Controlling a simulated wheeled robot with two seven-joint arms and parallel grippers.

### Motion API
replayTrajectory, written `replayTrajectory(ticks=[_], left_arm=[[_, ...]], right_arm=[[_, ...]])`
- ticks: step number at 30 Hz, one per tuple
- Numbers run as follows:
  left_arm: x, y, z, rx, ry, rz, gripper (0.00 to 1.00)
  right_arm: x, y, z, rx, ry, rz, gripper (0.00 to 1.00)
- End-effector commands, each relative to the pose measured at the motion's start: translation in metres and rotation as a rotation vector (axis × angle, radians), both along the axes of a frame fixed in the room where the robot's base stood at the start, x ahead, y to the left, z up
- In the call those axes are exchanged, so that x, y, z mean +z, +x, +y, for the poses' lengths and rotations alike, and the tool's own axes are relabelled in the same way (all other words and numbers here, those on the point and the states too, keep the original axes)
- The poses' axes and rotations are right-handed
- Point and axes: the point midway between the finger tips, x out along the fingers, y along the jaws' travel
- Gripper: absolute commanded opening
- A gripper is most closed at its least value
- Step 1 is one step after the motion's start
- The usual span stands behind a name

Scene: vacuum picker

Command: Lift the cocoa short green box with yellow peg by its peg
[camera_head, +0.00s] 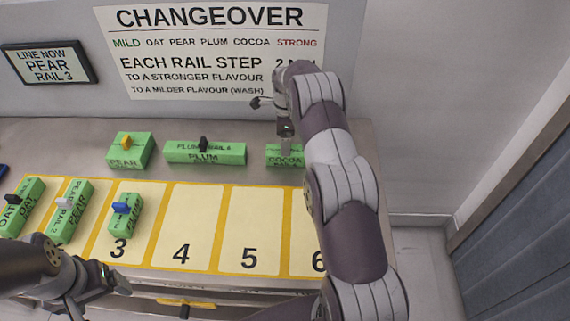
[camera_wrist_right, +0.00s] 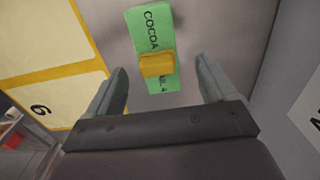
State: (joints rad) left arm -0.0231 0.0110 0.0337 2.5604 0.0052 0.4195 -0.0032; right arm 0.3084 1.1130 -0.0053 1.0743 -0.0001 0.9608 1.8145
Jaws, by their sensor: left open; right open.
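The short green cocoa box (camera_head: 284,160) lies at the back right of the table in the head view, partly covered by my right arm. Its peg is hidden there. In the right wrist view the green box (camera_wrist_right: 150,27) shows with its yellow peg (camera_wrist_right: 157,65) on top. My right gripper (camera_wrist_right: 162,66) is open, with one finger on either side of the peg in that picture and gaps to both. I cannot tell its height over the peg exactly. My left gripper (camera_head: 106,282) is open and empty at the front left.
A green plum box (camera_head: 225,155) with a black peg and a green pear box (camera_head: 141,150) with a yellow-orange peg stand left of the cocoa box. Several pegged green boxes stand on the left numbered slots. Slots 4 (camera_head: 182,220) and 5 are empty. A changeover sign (camera_head: 215,45) hangs behind.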

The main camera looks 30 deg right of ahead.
Motion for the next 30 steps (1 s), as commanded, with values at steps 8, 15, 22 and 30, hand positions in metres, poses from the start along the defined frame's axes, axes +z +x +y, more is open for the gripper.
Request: replayTrajectory(ticks=[8,15,22,30], left_arm=[[0.001,0.000,0.000,0.000,0.000,-0.001,0.85],[0.002,0.000,0.000,0.000,0.000,-0.001,0.85],[0.001,0.000,0.000,0.000,0.000,-0.001,0.85],[0.001,0.000,0.000,0.000,0.000,-0.001,0.85]], right_arm=[[-0.035,-0.003,0.003,0.002,0.001,0.003,0.85],[-0.060,-0.001,0.003,0.002,-0.001,-0.002,0.85],[-0.061,-0.002,0.002,0.002,-0.001,-0.002,0.53],[-0.060,-0.001,0.002,0.002,0.000,-0.002,0.26]])
